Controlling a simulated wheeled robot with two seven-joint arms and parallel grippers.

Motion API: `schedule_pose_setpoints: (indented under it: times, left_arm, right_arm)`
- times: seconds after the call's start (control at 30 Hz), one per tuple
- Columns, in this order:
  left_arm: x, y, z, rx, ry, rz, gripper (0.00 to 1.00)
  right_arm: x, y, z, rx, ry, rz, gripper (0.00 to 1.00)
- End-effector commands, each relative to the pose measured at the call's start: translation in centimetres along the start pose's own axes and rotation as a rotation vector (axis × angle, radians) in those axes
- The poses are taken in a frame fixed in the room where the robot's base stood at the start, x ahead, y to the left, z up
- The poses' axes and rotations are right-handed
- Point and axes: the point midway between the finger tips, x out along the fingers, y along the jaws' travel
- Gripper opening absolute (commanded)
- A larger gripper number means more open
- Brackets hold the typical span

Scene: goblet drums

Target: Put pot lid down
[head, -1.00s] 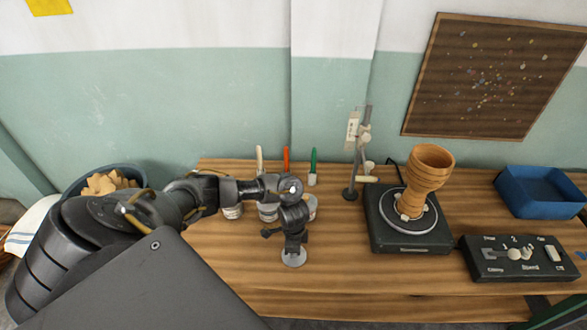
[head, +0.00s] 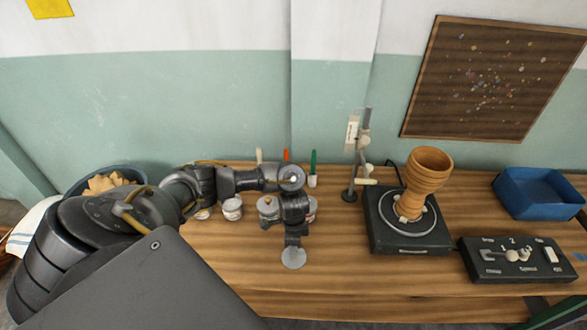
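The pot lid, a small round grey disc (head: 293,258), appears to lie flat on the wooden table near its front middle. My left gripper (head: 293,241) points down right above the lid, near its middle. Whether its fingers touch the lid, and how far apart they are, is too small to tell. Several small paint pots stand in a row behind: one pot (head: 232,208) shows clearly, and another pot (head: 266,210) is partly hidden by my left arm. My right gripper is not in view.
The wooden table (head: 335,270) is bare around the lid. To the right stand a black turntable (head: 412,240) with a wooden goblet drum (head: 427,173), a control box (head: 513,258) and a blue bin (head: 540,194). A clamp stand (head: 352,180) rises behind.

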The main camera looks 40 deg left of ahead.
Motion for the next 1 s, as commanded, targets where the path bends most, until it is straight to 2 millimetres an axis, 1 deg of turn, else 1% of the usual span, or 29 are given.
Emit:
schedule_pose_setpoints:
  times: [0.03, 0.1, 0.2, 0.33, 0.5, 1.0]
  left_arm:
    - [-1.5, -0.1, 0.0, 0.003, 0.002, -0.003, 0.44]
    - [-3.3, -0.1, -0.1, 0.004, 0.001, -0.005, 0.44]
    - [-4.9, -0.1, 0.0, 0.002, -0.001, -0.003, 0.44]
    - [-6.2, -0.1, 0.0, 0.002, 0.0, -0.003, 0.44]
    - [-6.8, 0.0, 0.1, 0.0, -0.002, 0.0, 0.44]
    - [-6.8, 0.0, 0.0, 0.0, -0.001, 0.001, 0.44]
  right_arm:
    - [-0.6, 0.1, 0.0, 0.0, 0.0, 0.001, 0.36]
    - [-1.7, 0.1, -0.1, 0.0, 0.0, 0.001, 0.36]
    - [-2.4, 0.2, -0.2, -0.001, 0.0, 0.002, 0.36]
    - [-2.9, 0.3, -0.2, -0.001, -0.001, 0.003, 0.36]
    - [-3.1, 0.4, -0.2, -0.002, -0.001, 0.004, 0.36]
    - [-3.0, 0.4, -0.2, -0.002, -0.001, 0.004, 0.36]
